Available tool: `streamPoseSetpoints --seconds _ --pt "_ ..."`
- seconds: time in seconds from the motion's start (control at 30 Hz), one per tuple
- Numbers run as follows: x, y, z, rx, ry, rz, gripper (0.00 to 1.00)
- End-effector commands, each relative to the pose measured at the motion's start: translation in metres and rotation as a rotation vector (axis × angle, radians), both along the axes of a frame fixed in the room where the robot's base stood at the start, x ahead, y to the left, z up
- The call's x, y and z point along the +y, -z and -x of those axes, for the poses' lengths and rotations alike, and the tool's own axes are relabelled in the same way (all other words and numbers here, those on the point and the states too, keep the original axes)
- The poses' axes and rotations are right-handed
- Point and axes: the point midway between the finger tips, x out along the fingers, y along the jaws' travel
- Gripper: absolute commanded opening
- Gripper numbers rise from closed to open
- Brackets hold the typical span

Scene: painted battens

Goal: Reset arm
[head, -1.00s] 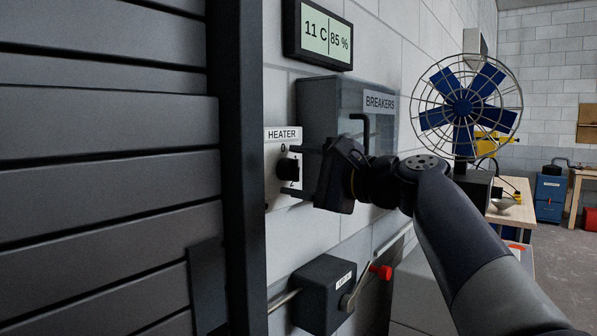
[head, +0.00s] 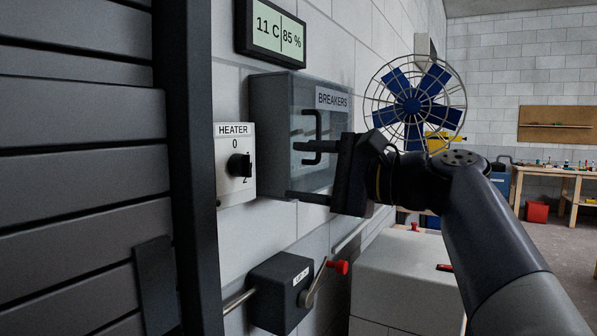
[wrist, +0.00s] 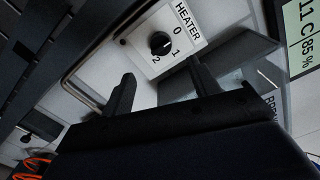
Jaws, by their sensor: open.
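My gripper (head: 295,171) is open and empty. It is in front of the breaker box, to the right of the heater dial, and apart from the dial. The white heater panel (head: 223,190) has a black dial (head: 239,165) and the marks 0, 1 and 2. In the wrist view the dial (wrist: 159,43) shows beyond the two spread fingers (wrist: 160,70), with nothing between them. Which mark the dial points at is hard to tell.
The grey breaker box (head: 277,110) has a black handle (head: 318,135), which the upper finger overlaps in the picture. A lever box (head: 278,290) with a red knob (head: 337,267) is below. A caged fan (head: 413,105) stands right. Dark slats (head: 80,180) border the left.

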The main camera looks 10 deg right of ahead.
Motion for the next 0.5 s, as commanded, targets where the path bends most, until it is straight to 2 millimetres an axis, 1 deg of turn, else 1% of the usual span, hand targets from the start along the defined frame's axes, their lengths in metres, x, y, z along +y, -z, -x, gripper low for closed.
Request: streamPoseSetpoints --seconds 0.27,0.37,0.5 --pt "0.004 0.0 -0.002 0.0 -0.002 0.0 0.58" --pt "0.01 -0.001 -0.007 0.0 -0.003 0.0 0.58" --pt "0.025 -0.001 -0.018 0.0 -0.006 0.0 0.58"
